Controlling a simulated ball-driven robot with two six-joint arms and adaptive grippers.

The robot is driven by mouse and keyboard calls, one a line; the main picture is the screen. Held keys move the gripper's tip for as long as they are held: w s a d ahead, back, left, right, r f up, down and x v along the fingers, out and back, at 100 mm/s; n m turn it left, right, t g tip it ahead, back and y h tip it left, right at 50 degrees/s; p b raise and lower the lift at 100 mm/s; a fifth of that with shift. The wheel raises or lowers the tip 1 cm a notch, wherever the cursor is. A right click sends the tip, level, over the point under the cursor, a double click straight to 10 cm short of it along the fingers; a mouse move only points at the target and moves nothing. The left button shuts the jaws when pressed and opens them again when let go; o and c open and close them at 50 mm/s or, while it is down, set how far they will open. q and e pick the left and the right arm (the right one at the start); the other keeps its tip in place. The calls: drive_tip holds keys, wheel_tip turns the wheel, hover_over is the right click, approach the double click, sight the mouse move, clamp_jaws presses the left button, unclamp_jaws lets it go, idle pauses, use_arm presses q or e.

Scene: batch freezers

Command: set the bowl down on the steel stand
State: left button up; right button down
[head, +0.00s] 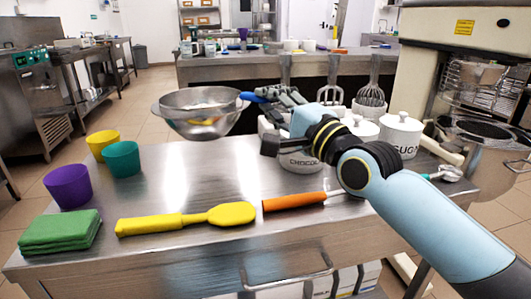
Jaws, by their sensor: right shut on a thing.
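A shiny steel bowl (200,126) is held in the air over the far left part of the steel table. Something pale shows inside it, too small to make out. My right gripper (262,98) reaches in from the right and is shut on the bowl's right rim, with a blue part at the contact. The bowl looks roughly level and clear of the tabletop. I cannot clearly pick out a separate steel stand; the steel table (205,165) lies below and in front of the bowl. My left gripper is not in view.
Yellow, teal and purple cups (68,187) and folded green cloths (60,232) stand at the left. A yellow spatula (185,221) and an orange-handled tool (294,202) lie in front. White canisters (400,134) stand behind my arm. A large machine (470,35) is at the right.

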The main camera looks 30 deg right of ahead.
wheel_tip(320, 180, down, 8)
drive_tip(key=b, duration=0.5)
drive_tip(key=shift+r+b, duration=0.15)
drive_tip(key=shift+b, duration=0.2)
drive_tip(key=shift+r, duration=0.2)
drive_tip(key=c, duration=1.7)
unclamp_jaws()
drive_tip(key=shift+f, duration=0.15)
drive_tip(key=o, duration=0.4)
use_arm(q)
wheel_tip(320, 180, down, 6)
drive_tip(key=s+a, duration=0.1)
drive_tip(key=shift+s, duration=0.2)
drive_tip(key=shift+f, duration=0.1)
